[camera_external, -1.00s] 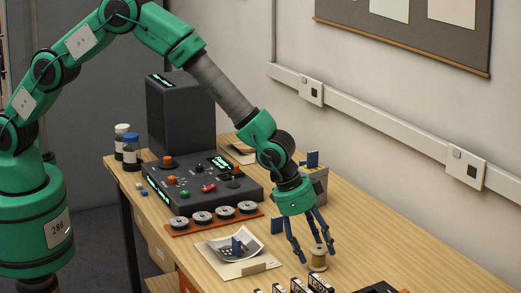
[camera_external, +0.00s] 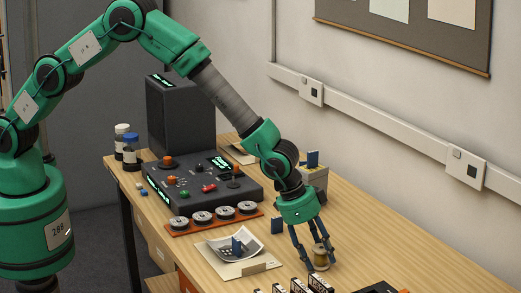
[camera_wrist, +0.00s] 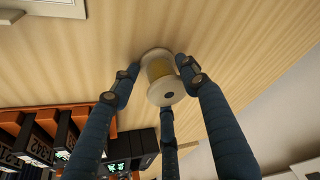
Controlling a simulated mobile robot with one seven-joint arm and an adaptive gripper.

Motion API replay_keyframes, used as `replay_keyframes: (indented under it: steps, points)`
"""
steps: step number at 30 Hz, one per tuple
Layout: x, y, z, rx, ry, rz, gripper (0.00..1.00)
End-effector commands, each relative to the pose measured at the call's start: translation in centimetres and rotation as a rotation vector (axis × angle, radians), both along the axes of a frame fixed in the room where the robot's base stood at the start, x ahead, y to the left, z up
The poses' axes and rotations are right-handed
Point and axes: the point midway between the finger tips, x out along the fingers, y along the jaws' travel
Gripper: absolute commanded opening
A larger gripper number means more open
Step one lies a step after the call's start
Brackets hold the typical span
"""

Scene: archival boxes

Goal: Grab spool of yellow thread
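The spool of yellow thread (camera_external: 320,258) stands upright on the wooden table, with pale end flanges and a dull yellow winding. In the wrist view the spool (camera_wrist: 160,70) is at the upper middle, its holed end facing me. My gripper (camera_external: 317,262) is lowered over it, with its blue fingers spread around it. In the wrist view my gripper (camera_wrist: 158,80) has one finger left of the spool, one right and one below. A small gap shows at the left finger; the right fingertip is very close, and contact there is unclear.
A paper tray (camera_external: 236,244) lies left of the spool. Black labelled boxes (camera_external: 318,284) stand close in front, and a dark item (camera_external: 377,288) lies to the right. A grey box (camera_external: 314,180) stands behind my gripper. Bare table lies right of the spool.

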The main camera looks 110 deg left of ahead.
Motion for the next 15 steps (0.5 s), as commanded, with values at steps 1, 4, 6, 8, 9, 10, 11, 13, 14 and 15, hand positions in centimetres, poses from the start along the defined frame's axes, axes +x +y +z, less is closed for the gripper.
replay_keyframes:
  steps: [1, 4, 6, 8, 9, 10, 11, 13, 14, 15]
  points:
    - [0.0, 0.0, 0.0, 0.0, 0.0, 0.0, 0.29]
    - [-0.01, 0.0, -0.01, 0.0, 0.0, 0.0, 0.15]
    - [-0.01, 0.0, -0.02, 0.0, 0.0, 0.0, 0.15]
    - [-0.01, 0.0, -0.01, 0.0, 0.0, 0.0, 0.14]
    - [-0.02, 0.01, -0.02, 0.0, 0.0, 0.0, 0.14]
    - [-0.02, 0.01, -0.02, 0.0, 0.0, 0.0, 0.14]
    - [-0.02, 0.01, -0.02, 0.0, 0.0, 0.0, 0.14]
    - [-0.02, 0.01, -0.03, 0.0, 0.001, 0.0, 0.14]
    - [-0.03, 0.01, -0.02, 0.0, 0.0, 0.0, 0.14]
    - [-0.03, 0.01, 0.01, 0.0, 0.001, 0.0, 0.14]
